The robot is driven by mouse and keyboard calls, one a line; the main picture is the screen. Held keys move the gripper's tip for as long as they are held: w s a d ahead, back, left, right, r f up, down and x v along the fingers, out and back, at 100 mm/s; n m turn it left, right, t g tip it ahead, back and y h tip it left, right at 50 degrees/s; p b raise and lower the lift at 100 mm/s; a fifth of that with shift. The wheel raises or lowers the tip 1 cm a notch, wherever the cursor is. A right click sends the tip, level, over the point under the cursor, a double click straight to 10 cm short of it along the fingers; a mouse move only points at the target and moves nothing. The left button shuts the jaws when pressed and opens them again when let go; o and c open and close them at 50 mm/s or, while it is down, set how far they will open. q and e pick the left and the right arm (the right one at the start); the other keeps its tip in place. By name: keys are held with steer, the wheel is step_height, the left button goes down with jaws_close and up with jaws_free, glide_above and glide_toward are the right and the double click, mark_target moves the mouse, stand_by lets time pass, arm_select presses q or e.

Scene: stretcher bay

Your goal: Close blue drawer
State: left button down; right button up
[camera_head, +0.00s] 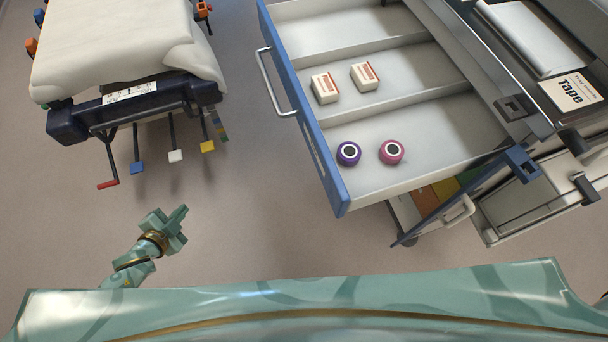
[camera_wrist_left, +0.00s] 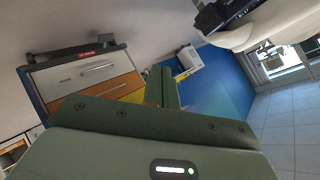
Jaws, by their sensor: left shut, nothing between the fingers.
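The blue drawer (camera_head: 312,125) stands pulled out from the cart at the upper right of the head view. It has a blue front, a silver handle (camera_head: 273,85) and white compartments. Two small white boxes (camera_head: 325,88) lie in its middle compartment. A purple roll (camera_head: 348,153) and a pink roll (camera_head: 392,152) lie in the nearest compartment. My left gripper (camera_head: 180,218) is shut and empty above the floor, left of the drawer and apart from it. Its fingers also show in the left wrist view (camera_wrist_left: 162,88). My right gripper is not in view.
A stretcher (camera_head: 120,50) with a white sheet and coloured pedals stands at the upper left. The cart top (camera_head: 540,125) holds a box marked Tape (camera_head: 572,92). Bare floor lies between stretcher and drawer. The left wrist view shows a cabinet with drawers (camera_wrist_left: 85,75).

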arm_select(q)
steer(key=w+d+r+m+t+h+b, duration=0.1)
steer(key=w+d+r+m+h+b, duration=0.1)
steer(key=w+d+r+m+h, duration=0.35)
steer(key=m+g+h, duration=0.7)
steer(key=m+h, duration=0.2)
steer(key=m, duration=0.5)
glide_toward(321, 170)
steer(key=x, duration=0.2)
steer(key=b+x, duration=0.1)
steer(key=x, duration=0.3)
steer(key=shift+d+r+b, duration=0.25)
steer(key=shift+d+b, duration=0.05)
steer(key=shift+d, duration=0.05)
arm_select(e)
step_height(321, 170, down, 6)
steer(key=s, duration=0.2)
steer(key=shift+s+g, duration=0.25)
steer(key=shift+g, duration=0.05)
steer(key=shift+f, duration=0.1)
